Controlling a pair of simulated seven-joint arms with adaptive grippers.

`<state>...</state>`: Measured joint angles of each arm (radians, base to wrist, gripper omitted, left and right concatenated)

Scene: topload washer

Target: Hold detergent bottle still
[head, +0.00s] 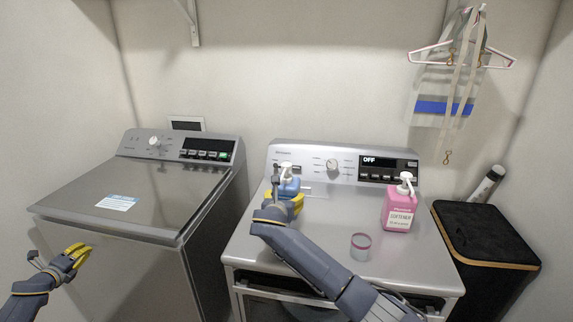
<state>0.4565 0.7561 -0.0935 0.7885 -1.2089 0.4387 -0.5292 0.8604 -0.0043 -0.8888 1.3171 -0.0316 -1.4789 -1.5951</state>
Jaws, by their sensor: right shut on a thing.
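The detergent bottle (290,187) is blue with a white pump top. It stands upright at the back left of the right-hand machine's top, in front of the control panel. My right gripper (285,198) is shut on it, with yellow fingers around its lower part. The gripper and wrist hide the bottle's base. My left gripper (76,256) is at the far left, in front of the left-hand machine and away from the bottle. Its yellow fingers show, but their gap is unclear.
A pink softener bottle (399,208) and a small clear cup with a pink rim (361,246) stand on the right-hand machine (330,210). The left-hand machine (150,190) has a closed lid. A black hamper (485,235) stands at right. Hangers (461,58) hang on the wall.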

